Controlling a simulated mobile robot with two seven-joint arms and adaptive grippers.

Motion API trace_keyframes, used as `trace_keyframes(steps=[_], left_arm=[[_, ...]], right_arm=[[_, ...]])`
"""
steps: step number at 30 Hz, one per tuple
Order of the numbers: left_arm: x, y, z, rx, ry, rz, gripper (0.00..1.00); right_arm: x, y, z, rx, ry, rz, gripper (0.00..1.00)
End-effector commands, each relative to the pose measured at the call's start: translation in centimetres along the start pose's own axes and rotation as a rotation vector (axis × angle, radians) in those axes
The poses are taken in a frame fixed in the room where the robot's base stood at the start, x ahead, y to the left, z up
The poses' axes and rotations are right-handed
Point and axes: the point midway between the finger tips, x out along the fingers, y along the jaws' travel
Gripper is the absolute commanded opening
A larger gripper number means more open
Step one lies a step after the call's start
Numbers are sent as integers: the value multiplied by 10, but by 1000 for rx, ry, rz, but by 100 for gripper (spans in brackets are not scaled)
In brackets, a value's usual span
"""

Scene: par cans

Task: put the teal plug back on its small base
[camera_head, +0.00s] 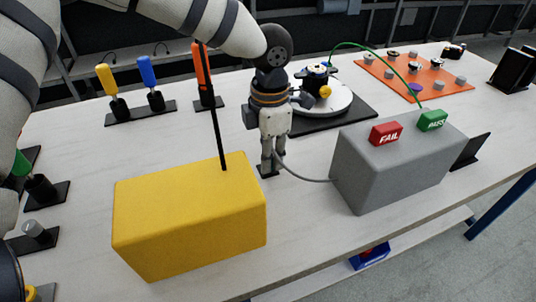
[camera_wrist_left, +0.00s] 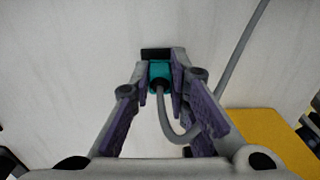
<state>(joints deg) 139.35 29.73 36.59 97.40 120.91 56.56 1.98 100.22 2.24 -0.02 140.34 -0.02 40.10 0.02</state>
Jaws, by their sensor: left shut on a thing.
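My left gripper (camera_head: 267,163) points down at the table behind the gap between the yellow box and the grey box. In the left wrist view its fingers (camera_wrist_left: 161,80) are shut on the teal plug (camera_wrist_left: 160,73). A grey cable leaves the plug; it shows in the head view (camera_head: 305,178) running to the grey box. The small black base (camera_wrist_left: 155,54) lies right at the plug's far end, and its edge shows under the fingertips in the head view (camera_head: 267,171). I cannot tell whether the plug is seated in it. In the head view the fingers hide the plug.
The yellow box (camera_head: 190,225) with a black rod stands front left. The grey box (camera_head: 395,165) has red FAIL and green PASS blocks. Behind are screwdrivers in stands, a white turntable (camera_head: 325,100) and an orange board (camera_head: 440,80). The table's front centre is bare.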

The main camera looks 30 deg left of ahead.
Motion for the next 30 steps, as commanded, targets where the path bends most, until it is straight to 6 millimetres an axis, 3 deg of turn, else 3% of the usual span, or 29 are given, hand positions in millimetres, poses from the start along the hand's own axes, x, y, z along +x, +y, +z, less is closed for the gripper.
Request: trace_keyframes(steps=[23, 24, 30], left_arm=[[5, 0, 0, 0, 1, -2, 1], [5, 0, 0, 0, 1, -2, 23], [5, 0, 0, 0, 1, -2, 23]], right_arm=[[-2, 0, -1, 0, 7, 0, 0], [-2, 0, -1, 0, 6, 0, 0], [-2, 0, -1, 0, 6, 0, 0]])
